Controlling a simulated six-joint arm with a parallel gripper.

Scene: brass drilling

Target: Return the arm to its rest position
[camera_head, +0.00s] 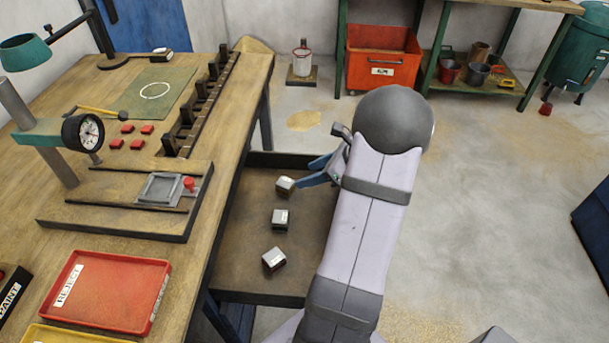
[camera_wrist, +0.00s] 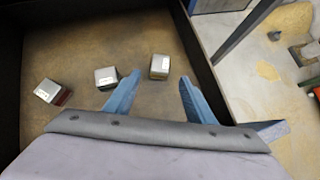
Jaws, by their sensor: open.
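My gripper (camera_head: 313,172) is open, with its blue fingers spread over the far part of a low brown tray (camera_head: 240,270) beside the workbench. In the wrist view, a metal block (camera_wrist: 160,66) sits just ahead of the gap between the fingers (camera_wrist: 157,98). The fingers look empty. That block, in the head view (camera_head: 285,185), is close to the fingertips; whether they touch it I cannot tell. Two more metal blocks (camera_head: 280,218) (camera_head: 273,259) lie nearer in the tray, apart from the gripper. My arm hides the tray's right side.
The workbench (camera_head: 100,225) on the left carries a dial gauge (camera_head: 83,132), a fixture with a red knob (camera_head: 160,188), a slotted rack (camera_head: 205,97) and a red reject tray (camera_head: 110,290). An orange bin (camera_head: 382,60) stands at the back. The floor (camera_head: 500,180) on the right is open.

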